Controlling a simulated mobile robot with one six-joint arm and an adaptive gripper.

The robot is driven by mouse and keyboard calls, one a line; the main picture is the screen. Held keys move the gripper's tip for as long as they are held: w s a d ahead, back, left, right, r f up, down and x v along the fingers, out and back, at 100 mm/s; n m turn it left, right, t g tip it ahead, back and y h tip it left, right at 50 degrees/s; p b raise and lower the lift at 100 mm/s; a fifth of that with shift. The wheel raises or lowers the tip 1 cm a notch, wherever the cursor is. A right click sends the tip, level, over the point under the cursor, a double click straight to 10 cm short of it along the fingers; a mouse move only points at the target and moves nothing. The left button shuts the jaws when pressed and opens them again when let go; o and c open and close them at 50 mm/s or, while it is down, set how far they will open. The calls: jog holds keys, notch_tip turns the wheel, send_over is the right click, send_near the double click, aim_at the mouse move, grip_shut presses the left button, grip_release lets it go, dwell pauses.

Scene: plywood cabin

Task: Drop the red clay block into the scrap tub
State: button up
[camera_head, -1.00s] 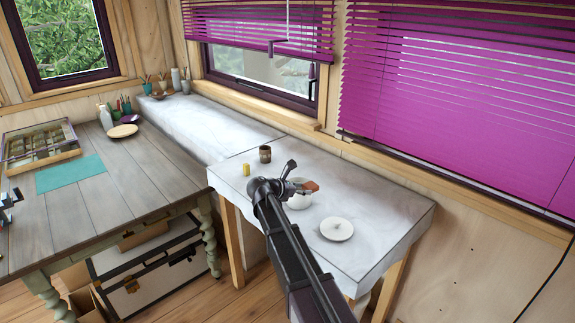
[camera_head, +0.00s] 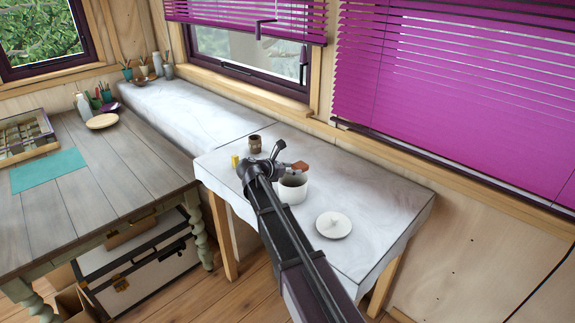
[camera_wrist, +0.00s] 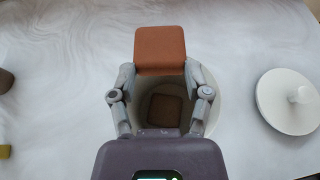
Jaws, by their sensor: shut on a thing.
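My gripper (camera_wrist: 160,72) is shut on the red clay block (camera_wrist: 160,50), an orange-brown slab that also shows in the head view (camera_head: 300,166). The scrap tub (camera_head: 293,190) is a round white open pot on the pale bench. In the wrist view its rim (camera_wrist: 220,110) shows behind and beside my fingers, below the block. A brown squarish patch (camera_wrist: 165,109) lies inside the tub; I cannot tell what it is. In the head view the block appears above the tub's back rim, apart from it.
A white knobbed lid (camera_head: 333,226) lies on the bench (camera_head: 385,205) right of the tub. A brown cup (camera_head: 255,144) and a small yellow block (camera_head: 235,161) stand to the left. The window wall runs behind; the bench's right end is clear.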

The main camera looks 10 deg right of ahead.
jog(key=s+r+p, duration=0.1)
jog(key=r, duration=0.1)
jog(key=s+a+r+p, duration=0.1)
jog(key=s+p, duration=0.1)
jog(key=shift+a+r+p, duration=0.2)
jog(key=shift+r+p, duration=0.1)
jog(key=shift+r, duration=0.05)
jog(key=shift+f, duration=0.2)
dwell(0.5)
jog(key=shift+f+b, duration=2.85)
jog(key=shift+b, duration=0.2)
jog(key=o, duration=1.3)
